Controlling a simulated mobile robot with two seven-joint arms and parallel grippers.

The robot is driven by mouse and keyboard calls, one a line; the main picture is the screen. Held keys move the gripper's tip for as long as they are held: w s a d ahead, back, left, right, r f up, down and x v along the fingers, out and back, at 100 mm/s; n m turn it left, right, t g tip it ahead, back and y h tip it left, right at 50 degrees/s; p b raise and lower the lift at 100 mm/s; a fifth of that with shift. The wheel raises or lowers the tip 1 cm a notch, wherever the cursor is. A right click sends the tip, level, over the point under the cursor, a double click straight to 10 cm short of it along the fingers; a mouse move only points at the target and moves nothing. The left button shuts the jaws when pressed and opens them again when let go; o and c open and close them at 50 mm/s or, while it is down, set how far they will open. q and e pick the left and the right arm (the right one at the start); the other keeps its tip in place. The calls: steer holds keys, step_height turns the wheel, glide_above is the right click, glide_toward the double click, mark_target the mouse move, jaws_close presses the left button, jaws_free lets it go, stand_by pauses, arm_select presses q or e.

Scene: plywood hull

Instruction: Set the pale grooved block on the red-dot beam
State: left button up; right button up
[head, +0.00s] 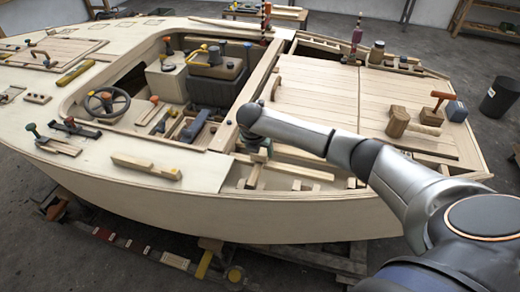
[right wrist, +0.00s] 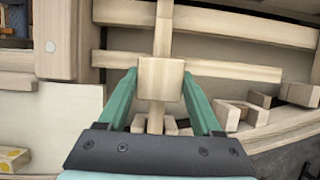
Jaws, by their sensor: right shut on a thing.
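My right gripper (head: 256,158) reaches down over the open framed bay at the near side of the hull. In the right wrist view its green fingers (right wrist: 160,78) are shut on a pale block (right wrist: 160,88), one finger at each side. The block lies in line with a narrow pale beam (right wrist: 163,28) that shows beyond and below it. I cannot tell whether block and beam touch. The block's groove is hidden, and I see no red dot on any beam. My left gripper is not in view.
Crosswise timbers (right wrist: 210,65) run through the bay, and small wood blocks (right wrist: 250,110) lie at the right. A wood strip (head: 145,165) lies on the deck to the left. A mallet (head: 427,112) and other pieces stand on the right deck panel.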

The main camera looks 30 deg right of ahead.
steer(key=shift+f, duration=0.4)
steer(key=o, duration=1.4)
steer(key=p+v, duration=0.1)
steer(key=v, duration=1.1)
steer(key=shift+r, duration=0.3)
